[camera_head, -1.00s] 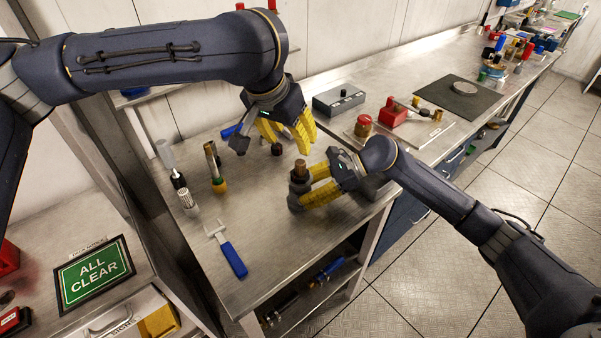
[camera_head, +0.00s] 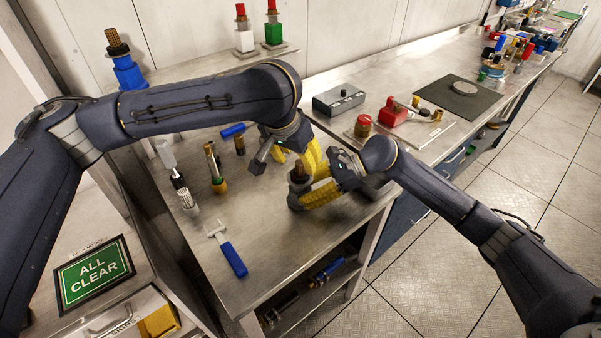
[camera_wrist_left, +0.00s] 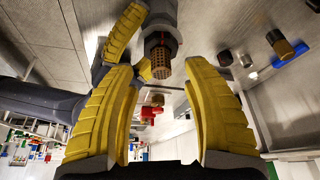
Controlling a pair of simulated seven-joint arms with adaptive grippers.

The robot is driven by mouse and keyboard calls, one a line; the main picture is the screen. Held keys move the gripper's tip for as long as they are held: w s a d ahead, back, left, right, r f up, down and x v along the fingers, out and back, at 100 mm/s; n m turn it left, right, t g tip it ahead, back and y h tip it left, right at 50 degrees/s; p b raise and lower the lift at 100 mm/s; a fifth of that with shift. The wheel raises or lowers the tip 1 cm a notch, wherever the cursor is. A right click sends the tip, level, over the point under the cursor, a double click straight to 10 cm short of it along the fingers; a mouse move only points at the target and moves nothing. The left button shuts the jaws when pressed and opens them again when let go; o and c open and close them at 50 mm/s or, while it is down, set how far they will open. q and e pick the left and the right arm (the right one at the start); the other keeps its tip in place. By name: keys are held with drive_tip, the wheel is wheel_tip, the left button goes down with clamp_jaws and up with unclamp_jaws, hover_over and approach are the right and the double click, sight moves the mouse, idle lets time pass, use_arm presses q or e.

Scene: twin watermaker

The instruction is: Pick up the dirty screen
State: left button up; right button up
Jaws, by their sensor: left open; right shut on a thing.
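The dirty screen, a brown mesh cylinder (camera_head: 299,167), stands upright in a dark round housing (camera_head: 296,187) on the bench. In the left wrist view the screen (camera_wrist_left: 160,66) points out of the housing between my left fingers. My right gripper (camera_head: 308,194) is shut on the housing from the right side. My left gripper (camera_head: 298,156) is open just above and behind the screen. Its yellow fingers stand apart, with no clear contact with the screen. Part of the screen is hidden inside the housing.
A blue-handled scraper (camera_head: 232,256), a brass-based cylinder (camera_head: 217,172) and a small dark cylinder (camera_head: 239,145) stand or lie to the left. A grey box (camera_head: 338,100) is behind my grippers. A green "ALL CLEAR" sign (camera_head: 94,273) is at lower left.

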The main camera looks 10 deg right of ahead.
sight(300, 162)
use_arm(q)
drive_tip(key=shift+x, duration=1.75)
drive_tip(key=shift+w, duration=0.15)
clamp_jaws()
